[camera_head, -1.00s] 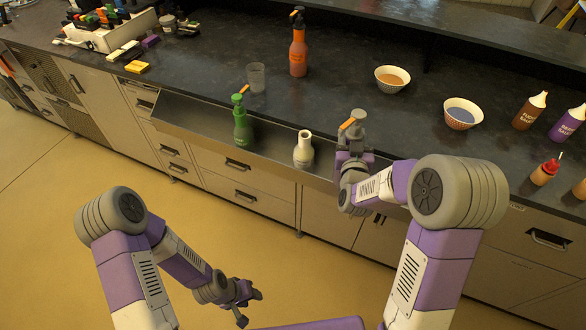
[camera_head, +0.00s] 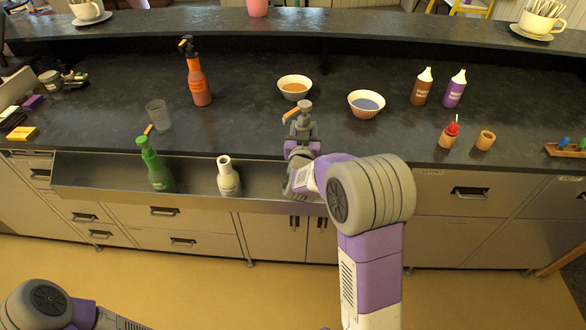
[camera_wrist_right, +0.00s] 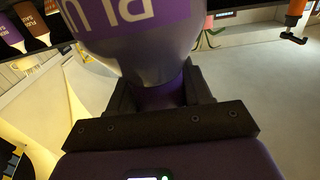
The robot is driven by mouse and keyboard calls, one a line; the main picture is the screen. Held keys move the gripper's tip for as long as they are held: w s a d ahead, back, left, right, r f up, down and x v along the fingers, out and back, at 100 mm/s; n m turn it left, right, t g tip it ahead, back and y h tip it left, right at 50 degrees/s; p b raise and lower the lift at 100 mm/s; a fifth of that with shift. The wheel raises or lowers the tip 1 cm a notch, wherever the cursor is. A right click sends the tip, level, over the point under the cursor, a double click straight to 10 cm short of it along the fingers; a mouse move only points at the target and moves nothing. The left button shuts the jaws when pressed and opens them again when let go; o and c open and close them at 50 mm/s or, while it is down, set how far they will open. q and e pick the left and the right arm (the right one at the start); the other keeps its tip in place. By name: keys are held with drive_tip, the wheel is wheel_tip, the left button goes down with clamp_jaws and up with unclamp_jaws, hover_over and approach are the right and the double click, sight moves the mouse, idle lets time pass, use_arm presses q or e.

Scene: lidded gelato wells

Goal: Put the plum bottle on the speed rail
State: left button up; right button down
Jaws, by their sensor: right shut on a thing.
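The plum bottle, purple with a purple label showing part of its name, fills the top of the right wrist view (camera_wrist_right: 140,42). My right gripper (camera_wrist_right: 160,92) is shut around its narrow neck. In the head view my right gripper (camera_head: 301,130) is over the counter's front edge, beside the rail's right end. The orange spout (camera_head: 291,115) sticks out to its left, and the bottle's body is mostly hidden there. The speed rail (camera_head: 100,180) is a steel trough along the counter front. It holds a green bottle (camera_head: 155,165) and a white bottle (camera_head: 228,177). My left gripper is out of view.
An orange bottle (camera_head: 198,80) and a clear cup (camera_head: 158,115) stand behind the rail. Two bowls (camera_head: 294,88) (camera_head: 366,104) stand behind my right gripper. Sauce bottles (camera_head: 421,87) (camera_head: 455,90) are farther right. The rail is clear right of the white bottle up to my arm.

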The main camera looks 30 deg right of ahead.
wheel_tip(320, 180, down, 14)
drive_tip(key=b, duration=0.3)
drive_tip(key=shift+w+f, duration=0.1)
drive_tip(key=shift+f+b, duration=0.1)
drive_tip(key=shift+b, duration=0.25)
drive_tip(key=shift+c, duration=2.4)
unclamp_jaws()
